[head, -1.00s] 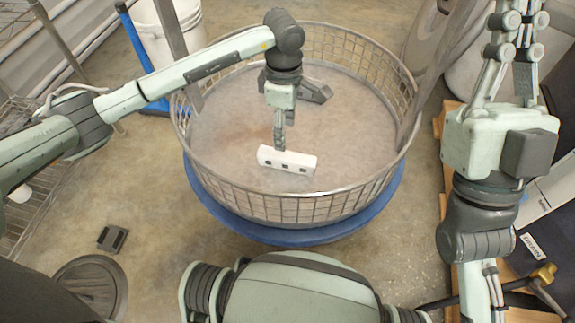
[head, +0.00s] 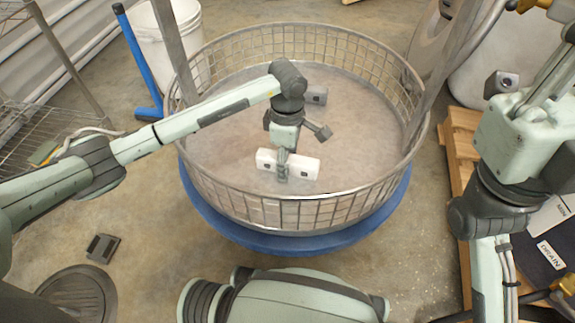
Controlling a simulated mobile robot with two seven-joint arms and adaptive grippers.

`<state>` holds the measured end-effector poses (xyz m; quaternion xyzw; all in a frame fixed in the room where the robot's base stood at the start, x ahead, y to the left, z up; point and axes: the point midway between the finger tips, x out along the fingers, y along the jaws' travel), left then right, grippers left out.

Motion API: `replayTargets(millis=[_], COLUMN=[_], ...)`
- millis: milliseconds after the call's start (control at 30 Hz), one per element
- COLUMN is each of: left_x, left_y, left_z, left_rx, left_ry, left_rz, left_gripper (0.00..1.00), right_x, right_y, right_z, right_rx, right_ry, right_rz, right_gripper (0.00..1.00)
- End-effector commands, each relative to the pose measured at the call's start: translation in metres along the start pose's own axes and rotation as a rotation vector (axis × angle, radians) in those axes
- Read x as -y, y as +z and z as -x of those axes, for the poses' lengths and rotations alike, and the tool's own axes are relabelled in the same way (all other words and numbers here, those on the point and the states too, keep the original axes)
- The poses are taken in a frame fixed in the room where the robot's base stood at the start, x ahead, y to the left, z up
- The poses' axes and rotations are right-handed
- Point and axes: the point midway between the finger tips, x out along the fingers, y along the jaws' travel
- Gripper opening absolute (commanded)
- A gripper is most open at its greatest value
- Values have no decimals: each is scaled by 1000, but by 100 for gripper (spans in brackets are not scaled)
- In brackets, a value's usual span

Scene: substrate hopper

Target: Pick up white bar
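The white bar (head: 303,167), a block with dark holes in its front face, lies crosswise inside the round wire basket (head: 262,208), toward its near side. My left gripper (head: 282,168) reaches down over the middle of the bar, with a finger in front of its near face. The far finger is hidden, so I cannot tell whether the gripper is open or shut around the bar. My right gripper (head: 556,82) is raised at the upper right, away from the basket. Its fingers run toward the picture edge and its opening cannot be made out.
The basket has a raised mesh wall and metal posts, and sits on a blue round base (head: 292,238). A white bucket (head: 172,42) and a blue-handled tool (head: 138,52) stand behind left. A wooden pallet (head: 462,165) lies to the right. A wire shelf (head: 50,122) is at left.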

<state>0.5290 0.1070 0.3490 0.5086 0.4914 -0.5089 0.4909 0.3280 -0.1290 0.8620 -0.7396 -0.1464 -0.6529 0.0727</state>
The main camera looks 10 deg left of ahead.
Motion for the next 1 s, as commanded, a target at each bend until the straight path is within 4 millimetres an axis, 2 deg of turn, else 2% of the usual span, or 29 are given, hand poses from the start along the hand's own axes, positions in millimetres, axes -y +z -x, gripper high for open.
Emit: replayTargets(millis=[167,200,633,1000], left_x=[0,0,0,-1], left_y=[0,0,0,0], left_z=[0,0,0,7], left_rx=[0,0,0,0], left_ry=[1,1,1,3], left_rz=[0,0,0,-1], left_gripper=[55,53,0,0], right_x=[0,0,0,0], right_y=[0,0,0,0], right_z=[-1,-1,0,-3], right_rx=[0,0,2,2], right_ry=[-1,-1,-1,-1], right_rz=[0,0,1,0], right_gripper=[0,0,0,0])
